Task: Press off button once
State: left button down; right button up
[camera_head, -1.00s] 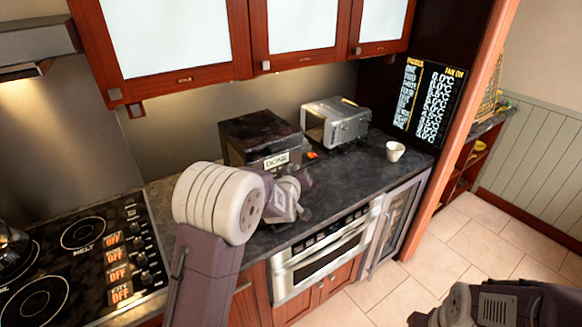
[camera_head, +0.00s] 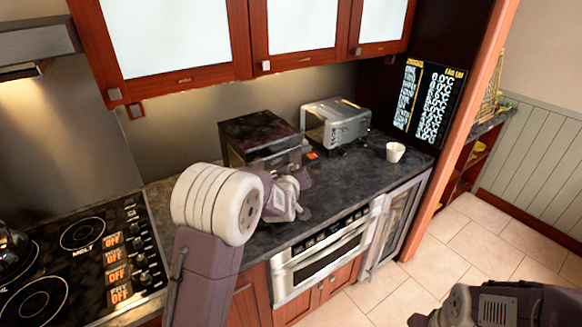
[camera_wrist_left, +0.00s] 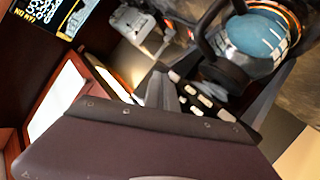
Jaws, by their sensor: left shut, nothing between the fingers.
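The microwave drawer (camera_head: 322,262) is built in under the counter, with a dark strip of buttons (camera_head: 328,233) along its top edge. I cannot make out which of these is the off button. My left gripper (camera_head: 304,205) is shut and empty, over the counter just behind that strip in the head view. Its fingertips are mostly hidden by my own wrist, so contact cannot be told. In the left wrist view, a dark panel with several pale buttons (camera_wrist_left: 195,96) lies past my gripper. My right arm shows at the lower right, its fingers unclear.
A dark boxy appliance (camera_head: 260,137) and a silver toaster oven (camera_head: 337,123) stand at the back of the counter, with a white cup (camera_head: 395,152) at the right. The stovetop (camera_head: 85,255) is at the left. Tiled floor is open at the right.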

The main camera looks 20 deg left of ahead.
pick_arm(q)
jog(key=shift+s+d, duration=0.4)
jog(key=shift+d, duration=0.1)
jog(key=s+d, duration=0.1)
jog(key=d, duration=0.1)
jog(key=s+d, duration=0.2)
dwell(0.9)
